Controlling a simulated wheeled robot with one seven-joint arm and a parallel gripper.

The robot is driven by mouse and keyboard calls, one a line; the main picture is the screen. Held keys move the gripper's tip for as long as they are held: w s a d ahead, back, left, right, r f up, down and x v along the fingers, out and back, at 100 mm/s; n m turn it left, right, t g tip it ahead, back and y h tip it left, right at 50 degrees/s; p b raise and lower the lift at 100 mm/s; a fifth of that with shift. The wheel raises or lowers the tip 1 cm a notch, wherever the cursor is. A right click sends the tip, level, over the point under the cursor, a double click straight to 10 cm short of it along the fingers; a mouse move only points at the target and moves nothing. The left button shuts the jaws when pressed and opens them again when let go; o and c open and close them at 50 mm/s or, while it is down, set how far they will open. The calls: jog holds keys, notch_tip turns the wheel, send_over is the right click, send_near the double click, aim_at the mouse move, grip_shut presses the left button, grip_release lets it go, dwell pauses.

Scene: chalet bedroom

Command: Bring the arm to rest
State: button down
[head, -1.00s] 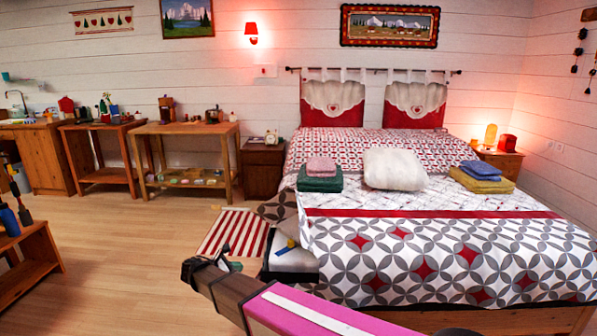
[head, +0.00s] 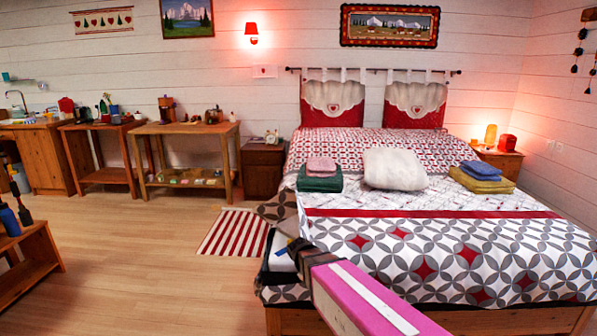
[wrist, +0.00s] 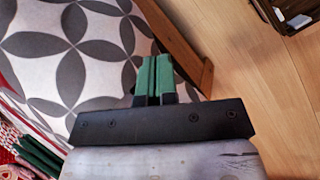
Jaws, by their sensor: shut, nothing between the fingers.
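My gripper (wrist: 154,78) shows in the wrist view with its two green fingers pressed together and nothing between them. Beyond the fingers are the patterned bedspread and the bed's wooden frame. In the head view my arm reaches from the bottom right toward the bed's left front side, and its dark end lies in front of the bed's left edge. The fingers cannot be made out in the head view. The bed (head: 420,245) has a grey, white and red patterned cover.
Folded towels (head: 320,180) and a white folded blanket (head: 394,168) lie on the bed. A striped rug (head: 233,232) lies left of the bed. A low wooden shelf (head: 35,255) stands at the left. The wooden floor (head: 140,270) between is clear.

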jog(key=s+d+r+m+y, duration=0.1)
jog(key=s+d+m+y, duration=0.4)
jog(key=d+m, duration=0.5)
jog(key=shift+s+d+r+g, duration=0.2)
jog(key=shift+s+d+g, duration=0.1)
jog(key=shift+s+d, duration=0.5)
jog(key=shift+s, duration=0.1)
